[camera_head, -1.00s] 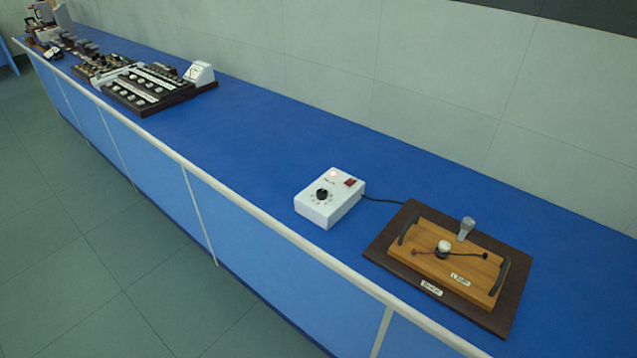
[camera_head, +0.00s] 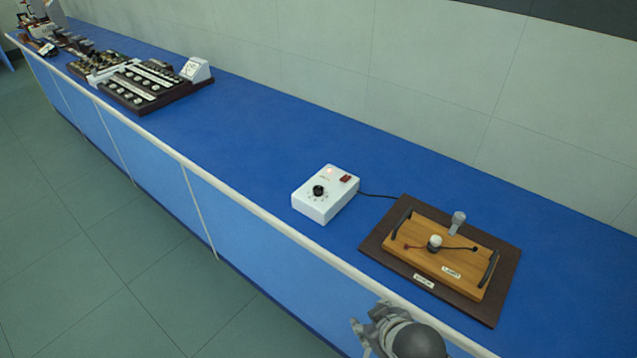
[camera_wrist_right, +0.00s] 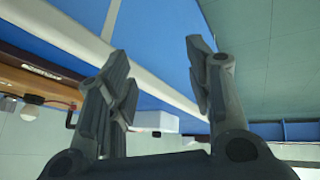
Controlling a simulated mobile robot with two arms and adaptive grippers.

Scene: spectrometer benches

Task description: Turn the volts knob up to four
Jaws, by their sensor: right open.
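The volts knob (camera_head: 319,190) is a small black dial on top of a white box (camera_head: 312,208) that sits on the blue bench. The box also has a red switch (camera_head: 345,178) and a small reddish lamp (camera_head: 329,170). My right gripper (camera_head: 368,322) comes in at the bottom of the head view, at the bench's front edge, apart from the box and well short of the knob. In the right wrist view its two fingers (camera_wrist_right: 160,75) stand wide apart with nothing between them. The knob's exact setting is too small to read. My left gripper does not show.
A dark board (camera_head: 380,234) with a wooden lamp unit (camera_head: 425,257), bulb and handles lies right of the box, joined to it by a black cable (camera_head: 378,195). Panels of instruments (camera_head: 150,88) stand far left. The bench between them and the box is clear.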

